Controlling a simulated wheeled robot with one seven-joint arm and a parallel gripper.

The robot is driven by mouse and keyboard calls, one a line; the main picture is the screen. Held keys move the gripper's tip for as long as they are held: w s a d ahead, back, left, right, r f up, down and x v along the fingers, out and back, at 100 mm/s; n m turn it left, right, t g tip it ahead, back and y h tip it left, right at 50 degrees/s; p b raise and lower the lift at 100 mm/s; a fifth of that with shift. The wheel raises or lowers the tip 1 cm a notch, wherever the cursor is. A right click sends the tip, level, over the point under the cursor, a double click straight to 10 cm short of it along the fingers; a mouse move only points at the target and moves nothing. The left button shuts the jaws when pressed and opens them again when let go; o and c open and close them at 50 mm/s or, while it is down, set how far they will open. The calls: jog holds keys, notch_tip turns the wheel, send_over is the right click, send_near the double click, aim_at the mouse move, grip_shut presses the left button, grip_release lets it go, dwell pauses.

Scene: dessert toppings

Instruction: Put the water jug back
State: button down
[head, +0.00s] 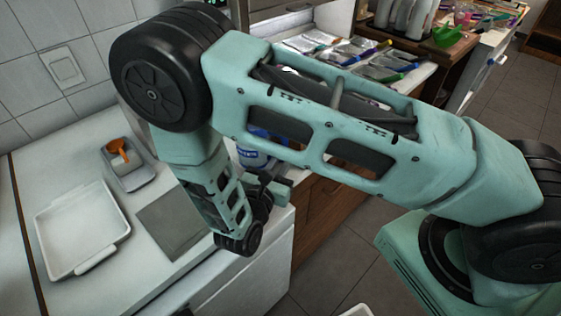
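A white and blue container with a blue label (251,159) stands behind my arm, close to my gripper. It is mostly hidden by the arm, and I cannot tell whether it is the water jug. My gripper (279,188) is at the counter's right end, just in front of that container. The wrist covers much of the gripper, so I cannot see whether its fingers are apart or hold anything.
A white tray (112,217) lies on the left of the white counter (142,284). Behind it is a grey container (126,181) with an orange scoop (118,149). A flat grey plate (160,233) lies beside the tray. Packets and bottles crowd the back right.

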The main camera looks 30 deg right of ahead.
jog(key=shift+f+b, duration=0.3)
jog(key=shift+f, duration=0.1)
jog(key=c, duration=1.4)
grip_release()
jog(key=shift+o, duration=0.2)
